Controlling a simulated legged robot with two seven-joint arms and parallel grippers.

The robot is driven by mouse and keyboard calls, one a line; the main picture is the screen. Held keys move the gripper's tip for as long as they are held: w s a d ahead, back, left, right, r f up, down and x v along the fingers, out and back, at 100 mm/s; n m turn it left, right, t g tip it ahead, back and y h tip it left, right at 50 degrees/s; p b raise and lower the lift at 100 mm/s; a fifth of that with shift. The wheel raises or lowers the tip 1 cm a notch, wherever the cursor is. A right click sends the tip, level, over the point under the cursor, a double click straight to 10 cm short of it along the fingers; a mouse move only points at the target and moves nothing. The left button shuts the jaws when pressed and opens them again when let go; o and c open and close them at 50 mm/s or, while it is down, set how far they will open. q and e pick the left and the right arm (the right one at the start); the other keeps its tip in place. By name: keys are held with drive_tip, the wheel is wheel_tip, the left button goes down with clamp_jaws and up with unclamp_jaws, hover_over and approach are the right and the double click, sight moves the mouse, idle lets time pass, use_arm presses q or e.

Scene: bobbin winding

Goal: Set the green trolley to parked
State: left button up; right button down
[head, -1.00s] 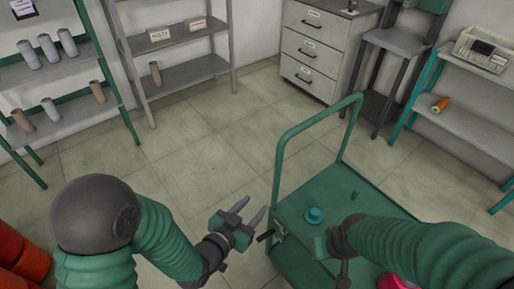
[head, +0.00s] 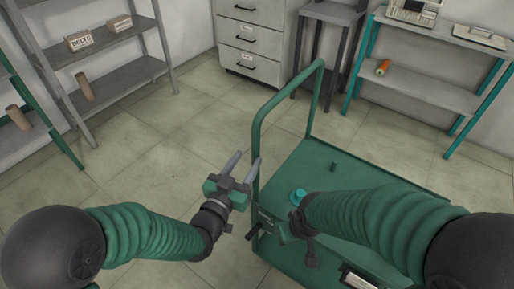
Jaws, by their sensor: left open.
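The green trolley (head: 350,181) stands at the right of the head view, with its tubular push handle (head: 256,130) upright at its left end. A short dark lever (head: 253,231) sticks out low at that end, beside a small pale plate (head: 265,219). My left gripper (head: 246,163) is open and empty. Its fingers point away from me, just left of the handle's near post in the picture; I cannot tell whether they touch it. My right gripper (head: 311,248) is over the trolley deck, seen from above and partly hidden by its arm; its jaws do not show clearly.
Grey shelves (head: 112,80) stand at the left, a drawer cabinet (head: 250,40) at the back, and a teal-legged shelf (head: 430,94) at the right. The floor left of the trolley is clear.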

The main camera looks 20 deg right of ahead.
sight(259, 143)
use_arm(q)
drive_tip(key=x, duration=0.8)
drive_tip(key=shift+d+b, duration=0.25)
drive_tip(key=shift+b, duration=0.1)
drive_tip(key=shift+s, duration=0.1)
drive_tip(key=shift+d, duration=0.1)
clamp_jaws()
idle(0.6)
